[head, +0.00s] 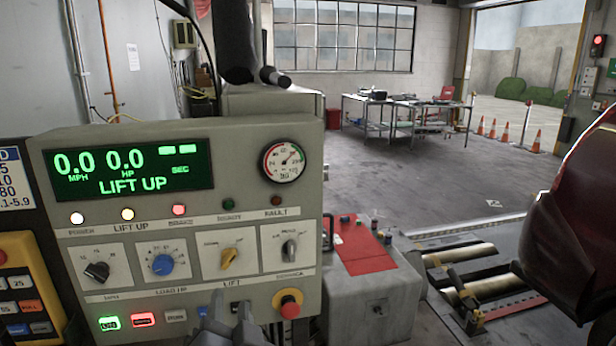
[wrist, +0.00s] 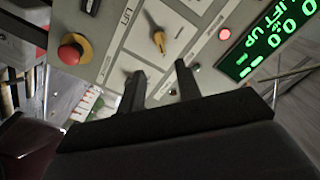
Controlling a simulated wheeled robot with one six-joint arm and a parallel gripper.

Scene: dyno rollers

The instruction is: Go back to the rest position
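My gripper (head: 226,302) is at the bottom of the head view, low in front of the grey control panel (head: 120,245). In the wrist view my gripper (wrist: 158,82) has its two dark fingers apart with nothing between them. Beyond the fingertips are the panel face and its yellow lift knob (wrist: 159,40). I cannot tell whether the fingers touch the panel. The green display (head: 127,169) reads "LIFT UP", 0.0 MPH and 0.0 HP. The yellow knob also shows in the head view (head: 229,258).
A red emergency button (head: 290,306) sticks out at the panel's lower right. A grey box with a red top (head: 362,250) stands right of the panel. Rollers (head: 470,275) lie in the floor beside a dark red vehicle (head: 580,225). Open floor lies beyond, toward a metal table (head: 385,103).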

